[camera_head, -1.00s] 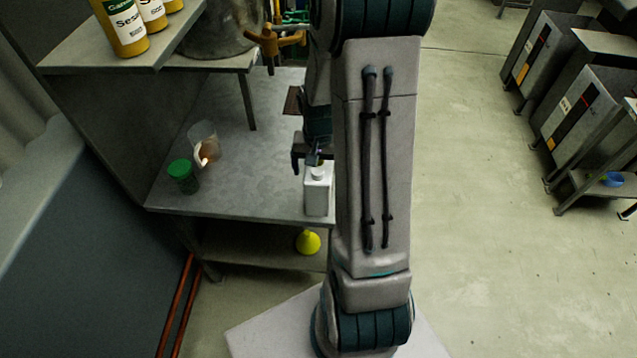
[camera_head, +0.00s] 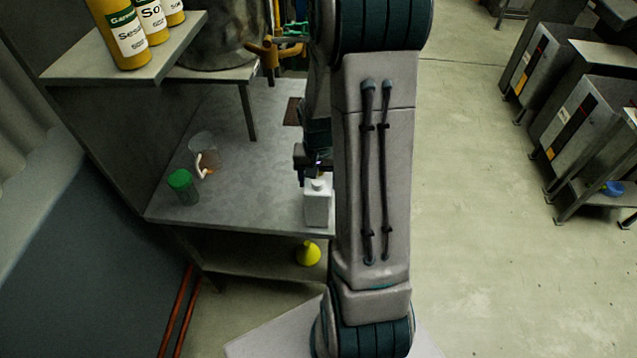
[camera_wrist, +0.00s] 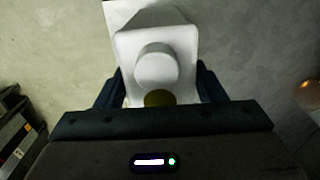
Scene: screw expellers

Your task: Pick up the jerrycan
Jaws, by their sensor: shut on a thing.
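The jerrycan (camera_head: 317,207) is a small white can with a round cap. It is upright at the front edge of the grey metal table, partly beside my arm in the head view. In the wrist view the jerrycan (camera_wrist: 155,50) is seen from above, between the two dark fingers. My gripper (camera_wrist: 160,88) is shut on the jerrycan, one finger on each side. In the head view my gripper (camera_head: 312,172) is just behind the can's top and mostly hidden by my arm. I cannot tell whether the can's base touches the table.
On the table (camera_head: 240,205) to the left are a green-lidded jar (camera_head: 183,187) and a clear pitcher (camera_head: 203,152). A yellow funnel (camera_head: 308,253) is on the shelf below. Yellow bottles (camera_head: 122,32) stand on a raised shelf. A large metal vessel (camera_head: 215,40) is behind.

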